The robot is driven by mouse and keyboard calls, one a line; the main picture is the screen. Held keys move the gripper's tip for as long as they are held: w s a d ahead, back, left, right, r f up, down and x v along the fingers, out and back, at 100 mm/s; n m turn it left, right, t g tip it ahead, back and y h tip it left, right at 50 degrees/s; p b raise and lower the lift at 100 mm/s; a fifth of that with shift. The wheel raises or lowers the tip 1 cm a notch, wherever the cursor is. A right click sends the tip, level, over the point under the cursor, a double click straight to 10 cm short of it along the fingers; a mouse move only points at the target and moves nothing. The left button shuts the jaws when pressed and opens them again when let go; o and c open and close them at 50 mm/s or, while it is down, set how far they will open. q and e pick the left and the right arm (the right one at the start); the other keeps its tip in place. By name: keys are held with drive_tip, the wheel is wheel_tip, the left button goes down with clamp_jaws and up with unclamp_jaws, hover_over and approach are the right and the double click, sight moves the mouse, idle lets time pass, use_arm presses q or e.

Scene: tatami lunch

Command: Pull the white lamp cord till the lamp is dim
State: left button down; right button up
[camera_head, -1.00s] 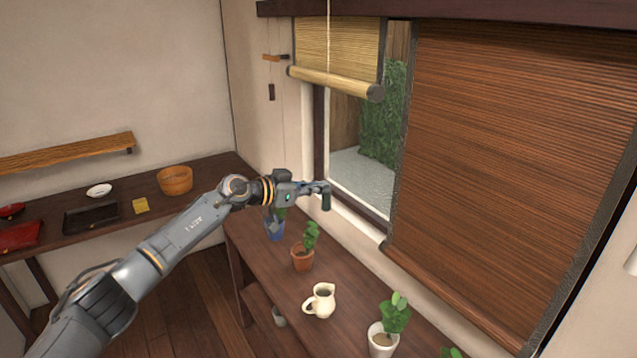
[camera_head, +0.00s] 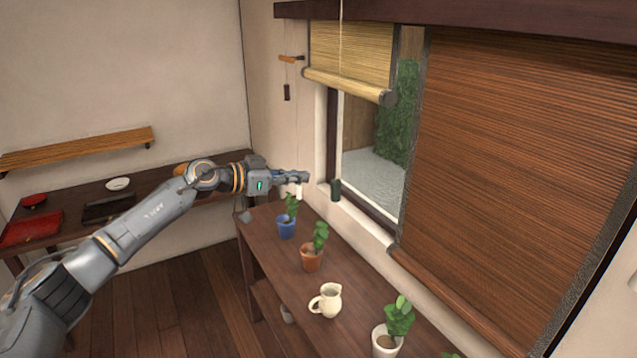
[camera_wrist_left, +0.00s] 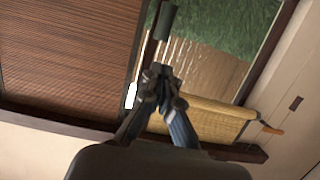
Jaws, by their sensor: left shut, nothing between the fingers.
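A small white pull (camera_head: 298,191) hangs just below the fingers of my left gripper (camera_head: 304,177) in the head view; a thin pale line runs up the wall above it. The white pull also shows in the left wrist view (camera_wrist_left: 131,95), beside one finger and outside the jaws. My left gripper (camera_wrist_left: 161,76) is shut and empty. A dark green cylinder (camera_head: 335,190) is right of the fingertips, apart from them; it shows in the wrist view (camera_wrist_left: 166,22) too. A pale cord (camera_head: 340,40) hangs before the rolled blind. The lamp itself and my right gripper are out of view.
Below my left arm, a wooden table (camera_head: 262,232) bears a blue pot (camera_head: 287,228), a terracotta pot (camera_head: 311,260), a cream jug (camera_head: 327,300) and a white pot (camera_head: 385,342). The window and a brown blind (camera_head: 510,150) border the right side.

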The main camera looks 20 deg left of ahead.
use_arm(q)
drive_tip(key=shift+v, duration=1)
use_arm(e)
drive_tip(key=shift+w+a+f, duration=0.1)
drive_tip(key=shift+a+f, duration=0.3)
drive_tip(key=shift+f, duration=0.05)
use_arm(q)
drive_tip(key=shift+d+r, duration=0.15)
drive_tip(key=shift+d, duration=0.1)
